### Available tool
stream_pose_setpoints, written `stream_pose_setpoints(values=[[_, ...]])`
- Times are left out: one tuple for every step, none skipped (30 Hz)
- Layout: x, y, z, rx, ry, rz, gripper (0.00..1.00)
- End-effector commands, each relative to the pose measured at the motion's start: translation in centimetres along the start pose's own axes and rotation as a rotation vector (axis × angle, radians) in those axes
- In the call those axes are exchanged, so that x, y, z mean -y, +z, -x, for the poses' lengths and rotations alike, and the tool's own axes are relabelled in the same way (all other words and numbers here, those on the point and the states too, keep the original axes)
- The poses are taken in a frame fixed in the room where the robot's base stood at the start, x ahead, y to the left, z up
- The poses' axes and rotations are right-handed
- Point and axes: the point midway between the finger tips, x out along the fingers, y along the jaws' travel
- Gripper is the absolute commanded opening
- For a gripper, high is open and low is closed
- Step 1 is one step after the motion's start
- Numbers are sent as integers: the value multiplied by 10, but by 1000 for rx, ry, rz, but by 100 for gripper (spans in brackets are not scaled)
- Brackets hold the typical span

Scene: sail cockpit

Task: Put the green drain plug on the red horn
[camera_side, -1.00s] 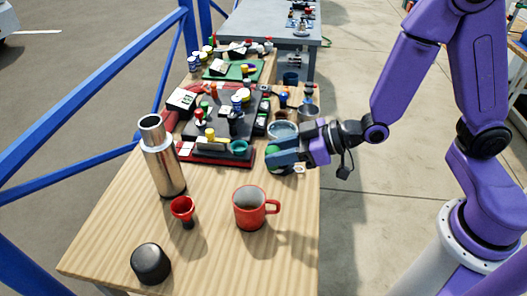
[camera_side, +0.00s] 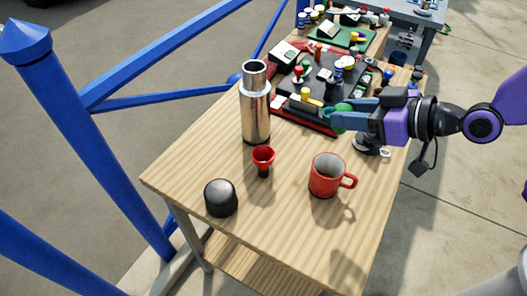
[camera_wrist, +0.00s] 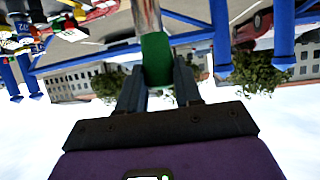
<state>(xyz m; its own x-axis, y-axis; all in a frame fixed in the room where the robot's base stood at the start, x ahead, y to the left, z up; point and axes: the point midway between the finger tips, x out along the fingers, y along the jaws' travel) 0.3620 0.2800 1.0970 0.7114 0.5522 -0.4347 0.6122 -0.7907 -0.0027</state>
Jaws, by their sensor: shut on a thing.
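My gripper (camera_side: 343,116) is shut on the green drain plug (camera_side: 342,113), holding it in front of the dark console, to the right of the metal flask. In the wrist view the green plug (camera_wrist: 156,58) shows between the two dark fingers of my gripper (camera_wrist: 157,78). The red horn (camera_side: 263,156) stands on the wooden table with its flared mouth upward and a dark base below. It is to the lower left of my gripper in the side view, well apart from the plug.
A silver flask (camera_side: 255,110) stands just behind the horn. A red mug (camera_side: 325,177) is to its right and a black round cap (camera_side: 221,198) to its front left. The console (camera_side: 292,111) with several knobs fills the back of the table (camera_side: 290,225).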

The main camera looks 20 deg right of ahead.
Motion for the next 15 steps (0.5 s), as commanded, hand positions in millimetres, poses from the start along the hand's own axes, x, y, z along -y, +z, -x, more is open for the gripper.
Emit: stream_pose_setpoints(values=[[10,-5,2,-4,-2,-2,5],[14,-6,2,-3,0,-3,5],[20,-8,4,-3,3,-5,5],[24,-9,5,-3,5,-4,5],[27,-10,6,-2,7,-6,5],[31,-11,7,-2,9,-6,5],[34,-12,7,-2,9,-6,5],[36,-12,8,-1,10,-6,5],[39,-13,9,-1,11,-6,5],[40,-13,9,0,12,-8,5],[42,-14,10,-1,12,-7,5],[43,-14,10,0,13,-6,5],[44,-14,9,0,14,-6,5],[44,-14,8,0,14,-6,5],[45,-14,5,0,15,-6,5]])
